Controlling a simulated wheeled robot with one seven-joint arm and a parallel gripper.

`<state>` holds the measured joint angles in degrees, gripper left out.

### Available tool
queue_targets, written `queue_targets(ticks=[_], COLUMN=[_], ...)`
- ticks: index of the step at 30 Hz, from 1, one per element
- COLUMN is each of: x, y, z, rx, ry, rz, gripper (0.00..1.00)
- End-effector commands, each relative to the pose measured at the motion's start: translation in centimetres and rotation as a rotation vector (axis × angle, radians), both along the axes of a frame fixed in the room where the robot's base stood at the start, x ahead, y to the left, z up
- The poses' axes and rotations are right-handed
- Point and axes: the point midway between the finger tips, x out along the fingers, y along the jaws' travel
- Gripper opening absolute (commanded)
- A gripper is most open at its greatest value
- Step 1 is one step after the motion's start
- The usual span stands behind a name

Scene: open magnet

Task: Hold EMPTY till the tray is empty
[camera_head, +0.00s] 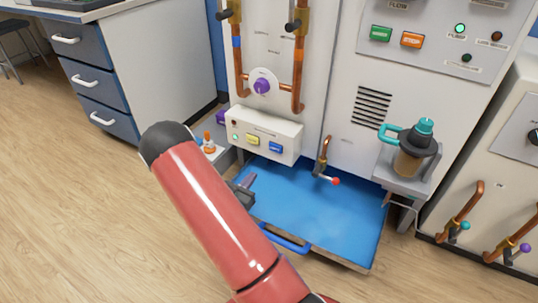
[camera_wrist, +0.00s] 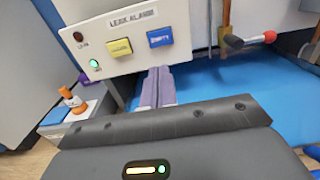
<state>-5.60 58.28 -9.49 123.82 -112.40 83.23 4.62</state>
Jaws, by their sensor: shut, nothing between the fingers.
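The leak alarm box (camera_head: 263,134) is on the front of the white cabinet. Its blue button (camera_head: 276,147), with a small label that I take as EMPTY, also shows in the wrist view (camera_wrist: 160,37). A yellow button (camera_wrist: 123,49) sits left of it. My gripper (camera_wrist: 157,92) is shut and empty, its fingertips just below the box under the blue button; I see no contact with the button. The blue tray (camera_head: 325,225) lies below and right of it. I cannot tell how much liquid it holds.
A red-tipped tap (camera_head: 334,181) hangs over the tray. A teal-lidded jug (camera_head: 414,155) stands on a shelf at right. A small orange-topped bottle (camera_wrist: 70,98) stands left of my gripper. Copper pipes and a purple knob (camera_head: 262,86) are above the box.

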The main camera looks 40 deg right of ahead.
Motion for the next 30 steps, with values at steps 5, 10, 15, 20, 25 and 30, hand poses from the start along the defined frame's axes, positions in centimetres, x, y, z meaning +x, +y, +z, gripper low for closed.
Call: queue_targets(ticks=[5, 10, 15, 20, 25, 30], x=[0.2, 1.1, 2.5, 3.8, 4.8, 5.3], y=[-0.6, -3.1, -6.5, -9.6, -11.8, -12.8], z=[0.0, 0.0, 0.0, 0.0, 0.0, 0.0], rx=[0.001, 0.000, 0.000, 0.000, 0.001, 0.001], ry=[-0.002, -0.002, -0.003, -0.003, -0.002, -0.001], rz=[-0.003, -0.006, -0.006, -0.006, -0.003, -0.002], gripper=[0.00, 0.00, 0.00, 0.00, 0.00, 0.00])
